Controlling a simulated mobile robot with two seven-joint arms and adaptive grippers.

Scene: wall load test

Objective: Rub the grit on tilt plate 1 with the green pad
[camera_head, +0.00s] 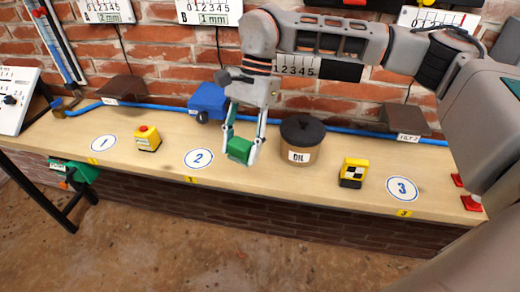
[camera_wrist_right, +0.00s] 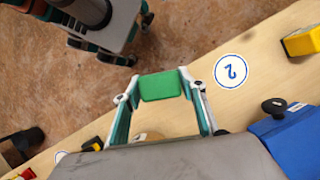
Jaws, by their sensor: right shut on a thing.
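My right gripper (camera_head: 240,145) is shut on the green pad (camera_head: 239,150) and holds it over the bench near the circle marked 2. In the right wrist view the pad (camera_wrist_right: 160,85) sits between the two fingertips. A brown tilt plate (camera_head: 122,88) is at the back left of the bench, near circle 1; its small label is hard to read. My right gripper is to the right of it and apart from it. Grit on the plate cannot be made out.
A second brown plate (camera_head: 392,118) is at the back right. On the bench (camera_head: 120,170) stand a yellow box with a red button (camera_head: 148,138), a blue box (camera_head: 208,101), an oil pot (camera_head: 302,140) and a yellow-black block (camera_head: 353,172). A blue pipe (camera_head: 170,105) runs along the back.

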